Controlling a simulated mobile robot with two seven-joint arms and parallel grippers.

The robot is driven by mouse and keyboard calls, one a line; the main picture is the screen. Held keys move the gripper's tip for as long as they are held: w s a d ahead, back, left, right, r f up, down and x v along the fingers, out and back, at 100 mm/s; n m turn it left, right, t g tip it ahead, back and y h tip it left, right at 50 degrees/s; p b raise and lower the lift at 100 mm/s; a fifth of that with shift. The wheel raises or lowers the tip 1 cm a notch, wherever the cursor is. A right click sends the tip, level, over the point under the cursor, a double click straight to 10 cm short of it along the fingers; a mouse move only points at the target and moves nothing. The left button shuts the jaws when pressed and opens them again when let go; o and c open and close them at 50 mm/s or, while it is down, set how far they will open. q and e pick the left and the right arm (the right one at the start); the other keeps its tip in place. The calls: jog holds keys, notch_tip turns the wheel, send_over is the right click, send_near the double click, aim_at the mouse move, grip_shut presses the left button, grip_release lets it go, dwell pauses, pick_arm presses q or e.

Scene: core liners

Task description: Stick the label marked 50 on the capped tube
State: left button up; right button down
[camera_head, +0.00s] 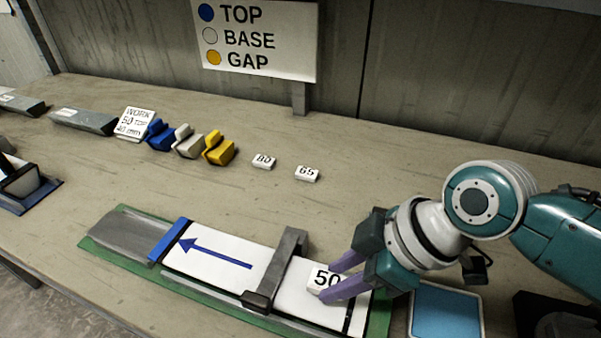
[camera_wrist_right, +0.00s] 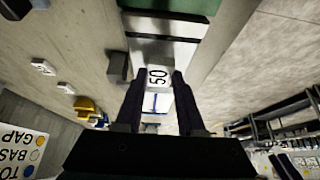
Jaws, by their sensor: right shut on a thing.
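The capped tube is a long white liner (camera_head: 215,263) with a blue arrow pointing left toward a blue cap band (camera_head: 168,241). It lies in a green-based cradle (camera_head: 105,247), under a grey clamp bar (camera_head: 287,250). My right gripper (camera_head: 331,279) is shut on the small white label marked 50 (camera_head: 326,278), over the tube's right part, right of the clamp. The label also shows between the fingers in the right wrist view (camera_wrist_right: 157,77). I cannot tell whether the label touches the tube. My left gripper is not in view.
Labels 80 (camera_head: 263,162) and 65 (camera_head: 307,174) lie behind the tube. Blue (camera_head: 160,136), white (camera_head: 187,143) and yellow (camera_head: 218,149) caps stand beside a work card (camera_head: 134,123). A blue pad (camera_head: 446,312) is at the right. A TOP/BASE/GAP sign (camera_head: 258,38) stands behind.

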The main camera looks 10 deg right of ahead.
jog(key=shift+f+b, duration=0.75)
jog(key=shift+f, duration=0.15)
jog(key=c, duration=0.6)
grip_release()
jog(key=o, duration=0.6)
notch_tip(320, 180, up, 7)
jog(key=p, duration=0.7)
jog(key=shift+r, duration=0.1)
